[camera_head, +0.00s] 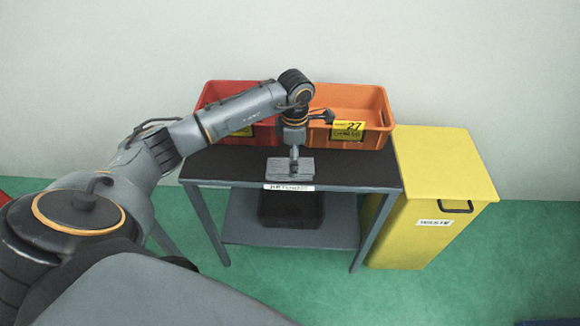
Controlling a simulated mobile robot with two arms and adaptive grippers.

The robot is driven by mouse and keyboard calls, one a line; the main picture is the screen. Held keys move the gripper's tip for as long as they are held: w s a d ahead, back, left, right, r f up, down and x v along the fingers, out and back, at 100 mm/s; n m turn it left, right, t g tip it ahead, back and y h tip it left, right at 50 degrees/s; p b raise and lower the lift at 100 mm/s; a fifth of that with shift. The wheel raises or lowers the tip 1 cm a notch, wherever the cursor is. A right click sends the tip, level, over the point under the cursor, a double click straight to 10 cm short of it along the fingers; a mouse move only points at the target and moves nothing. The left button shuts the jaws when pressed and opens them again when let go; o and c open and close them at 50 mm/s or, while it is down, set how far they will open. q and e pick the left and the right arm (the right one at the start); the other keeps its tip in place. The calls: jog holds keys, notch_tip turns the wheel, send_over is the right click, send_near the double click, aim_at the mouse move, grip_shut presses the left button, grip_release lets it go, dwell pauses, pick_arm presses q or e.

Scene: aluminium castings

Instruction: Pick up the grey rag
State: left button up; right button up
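The grey rag (304,169) lies flat on the dark top of the table (232,169), near its front edge. My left arm reaches in from the left. Its gripper (294,167) points straight down at the rag, over its middle. The fingertips are at or just above the rag; I cannot tell whether they touch it. The fingers are small and look close together, so whether they are open or shut does not show. My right gripper is not in view.
A red crate (213,96) and an orange crate (371,113) with a yellow label stand at the back of the table. A yellow bin (447,172) stands at the right. A black box (290,208) sits on the lower shelf (240,222).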

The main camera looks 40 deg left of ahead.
pick_arm(q)
jog(key=shift+f, duration=1.5)
jog(key=c, duration=1.1)
jog(key=shift+r, duration=0.15)
jog(key=shift+c, duration=0.2)
jog(key=shift+r, duration=0.2)
notch_tip(320, 180, up, 2)
jog(key=shift+r+b, duration=0.1)
jog(key=shift+b, duration=0.25)
jog(key=s+d+r+b, duration=0.1)
jog(key=s+d+r, duration=0.9)
jog(key=shift+r, duration=0.1)
